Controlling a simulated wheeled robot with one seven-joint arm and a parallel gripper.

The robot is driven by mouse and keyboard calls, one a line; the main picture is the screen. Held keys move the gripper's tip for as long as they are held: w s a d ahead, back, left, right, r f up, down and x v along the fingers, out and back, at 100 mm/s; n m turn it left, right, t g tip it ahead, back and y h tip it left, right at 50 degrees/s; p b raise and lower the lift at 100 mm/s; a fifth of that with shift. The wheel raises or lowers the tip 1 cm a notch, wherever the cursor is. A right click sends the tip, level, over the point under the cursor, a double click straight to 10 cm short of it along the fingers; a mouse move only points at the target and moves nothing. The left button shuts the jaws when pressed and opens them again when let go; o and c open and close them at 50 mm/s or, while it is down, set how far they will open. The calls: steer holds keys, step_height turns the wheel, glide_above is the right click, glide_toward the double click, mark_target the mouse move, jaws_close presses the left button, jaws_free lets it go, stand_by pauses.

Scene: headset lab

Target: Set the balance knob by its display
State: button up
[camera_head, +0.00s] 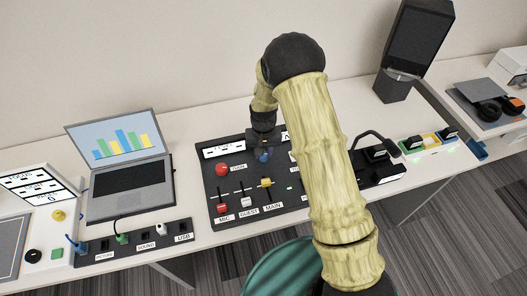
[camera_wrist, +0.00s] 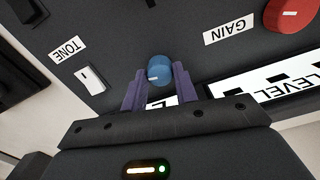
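A blue knob (camera_wrist: 159,69) with a white mark sits on the black mixer panel (camera_wrist: 120,45) in the wrist view. It also shows in the head view (camera_head: 264,156), just below my gripper (camera_head: 263,141). In the wrist view the two purple fingers of my gripper (camera_wrist: 159,75) stand on either side of the knob, very close to it. I cannot tell whether they touch it. A white plate (camera_wrist: 161,101) with part of a letter shows between the fingers; the rest is hidden. The balance display's reading is not visible.
A red knob (camera_wrist: 290,14) labelled GAIN, a LEVEL display (camera_wrist: 270,88) and a white control (camera_wrist: 90,80) near the TONE label (camera_wrist: 69,49) surround the blue knob. Sliders (camera_head: 244,202) line the panel front. A laptop (camera_head: 125,165) stands left; my arm hides the panel's right part.

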steer(key=o, duration=0.4)
steer(key=shift+c, duration=0.2)
step_height(320, 180, up, 18)
steer(key=b, duration=0.1)
steer(key=shift+f, duration=0.25)
steer(key=s+d+r+m+t+p, duration=0.1)
steer(key=s+d+r+t, duration=0.1)
steer(key=s+d, duration=1.3)
steer(key=s+r, duration=0.1)
steer(key=s, duration=0.2)
steer(key=shift+s+d+r+t+p, duration=0.2)
steer(key=shift+s+d+t+p, duration=0.1)
steer(key=shift+s+p, duration=0.1)
